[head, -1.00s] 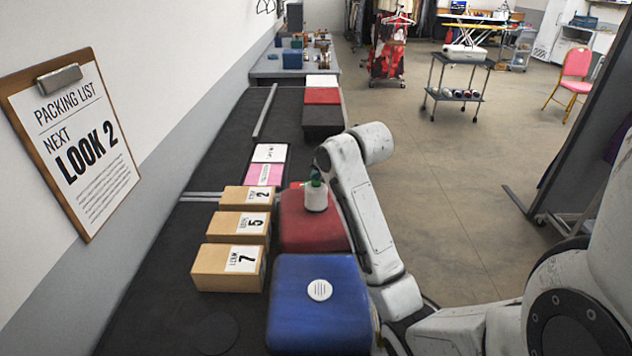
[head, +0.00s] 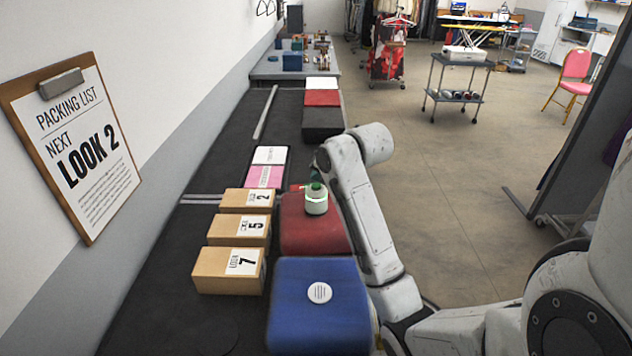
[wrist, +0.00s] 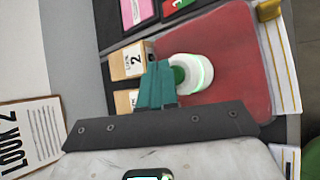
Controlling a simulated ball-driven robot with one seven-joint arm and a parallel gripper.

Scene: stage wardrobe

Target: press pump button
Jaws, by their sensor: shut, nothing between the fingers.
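The pump (head: 316,206) is a small white cylinder with a green button (head: 316,187) on top, standing upright on a red case (head: 312,236). A bright green band glows around its white body. In the wrist view the pump (wrist: 200,72) also shows its green glow, and part of the green button (wrist: 179,76) is visible beside my fingers. My gripper (wrist: 158,70) has teal fingers, closed together and empty, and they overlap the pump's left edge in that view. In the head view my wrist largely hides the fingers just above the pump. I cannot tell whether they touch the button.
A blue case (head: 318,325) with a round white label lies in front of the red case. Cardboard boxes marked 2 (head: 246,200), 5 (head: 238,231) and 7 (head: 228,270) stand to the left. A packing list clipboard (head: 75,150) reads LOOK 2. Open floor lies right.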

